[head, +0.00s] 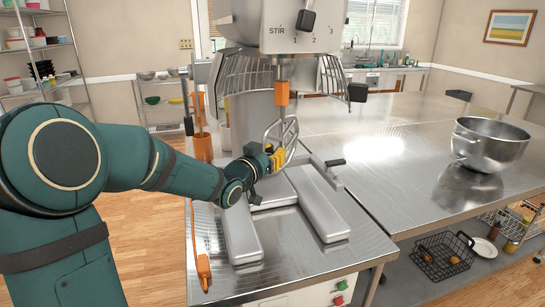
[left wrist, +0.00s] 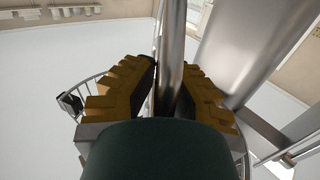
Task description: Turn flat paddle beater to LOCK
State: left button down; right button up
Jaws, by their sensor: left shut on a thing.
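The flat paddle beater (head: 291,131) is a grey metal loop hanging upright below the mixer head (head: 285,28). An orange collar (head: 282,92) shows above it, under the mixer's metal shaft (head: 282,68). My left gripper (head: 278,157), with yellow finger pads, is shut on the beater's lower part. In the left wrist view a metal bar of the beater (left wrist: 172,60) runs between the pads of my left gripper (left wrist: 165,92). Any LOCK mark is not readable, and I cannot tell how far the beater is turned. My right gripper is out of view.
A wire bowl guard (head: 236,77) curves around the beater. The mixer's grey bowl-support arms (head: 320,205) lie below my gripper. A steel bowl (head: 490,145) stands on the steel table (head: 375,140) at right. An orange-handled tool (head: 202,145) stands at left.

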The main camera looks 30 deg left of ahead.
pick_arm(q)
jog(key=shift+d+r+n+y+b, duration=0.25)
jog(key=shift+n+y+b, duration=0.35)
jog(key=shift+y+b, duration=0.35)
jog(key=shift+w+d+r+y, duration=0.1)
jog(key=shift+r+y, duration=0.05)
jog(key=shift+y, duration=0.2)
jog(key=n+y, duration=0.2)
jog(key=shift+d+g+y, duration=0.2)
jog(key=shift+g+y, duration=0.1)
jog(key=shift+y, duration=0.1)
